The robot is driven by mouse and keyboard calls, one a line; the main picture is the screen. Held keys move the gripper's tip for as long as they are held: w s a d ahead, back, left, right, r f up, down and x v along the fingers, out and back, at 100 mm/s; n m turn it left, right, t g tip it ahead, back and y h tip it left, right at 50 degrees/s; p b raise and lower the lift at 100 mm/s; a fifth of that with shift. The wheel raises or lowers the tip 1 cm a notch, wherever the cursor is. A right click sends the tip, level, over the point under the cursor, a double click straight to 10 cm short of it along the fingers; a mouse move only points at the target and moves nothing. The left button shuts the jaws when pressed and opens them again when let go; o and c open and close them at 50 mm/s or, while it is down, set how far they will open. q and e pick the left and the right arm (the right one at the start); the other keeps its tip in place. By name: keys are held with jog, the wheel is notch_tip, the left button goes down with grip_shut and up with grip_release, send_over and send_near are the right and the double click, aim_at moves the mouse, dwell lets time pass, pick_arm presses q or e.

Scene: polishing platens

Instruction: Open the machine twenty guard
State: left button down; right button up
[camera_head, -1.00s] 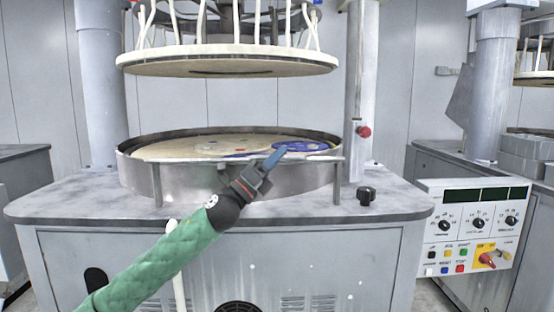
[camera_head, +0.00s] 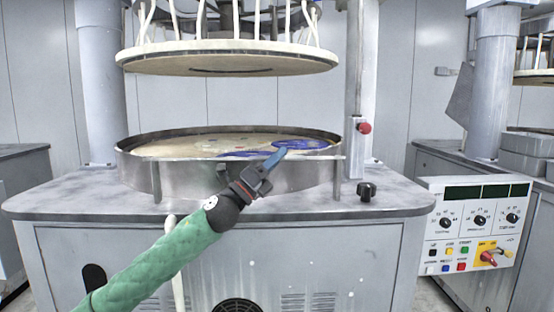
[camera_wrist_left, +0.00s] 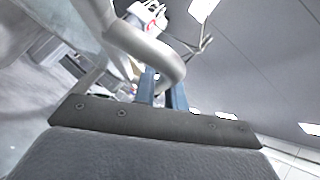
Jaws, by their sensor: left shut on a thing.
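The guard (camera_head: 203,177) is a curved, shiny metal wall around the front of the round polishing platen (camera_head: 185,146), with a pale bar along its top edge. It stands upright. My left gripper (camera_head: 277,158) is at the top front edge of the guard, right of its middle, with blue fingers shut on it. In the left wrist view, a bent metal tube (camera_wrist_left: 148,45) crosses at the tips of the blue fingers (camera_wrist_left: 162,90). The exact contact is hidden in the head view. My right gripper is not in view.
A large cream upper plate (camera_head: 228,60) hangs above the platen with clear space between. A control panel (camera_head: 475,225) with knobs and buttons stands at the right. A black knob (camera_head: 366,191) and a column with a red button (camera_head: 364,127) are right of the guard.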

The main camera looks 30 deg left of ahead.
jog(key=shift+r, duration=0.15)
pick_arm(q)
jog(key=c, duration=1.5)
grip_release()
jog(key=shift+o, duration=0.2)
jog(key=shift+f, duration=0.1)
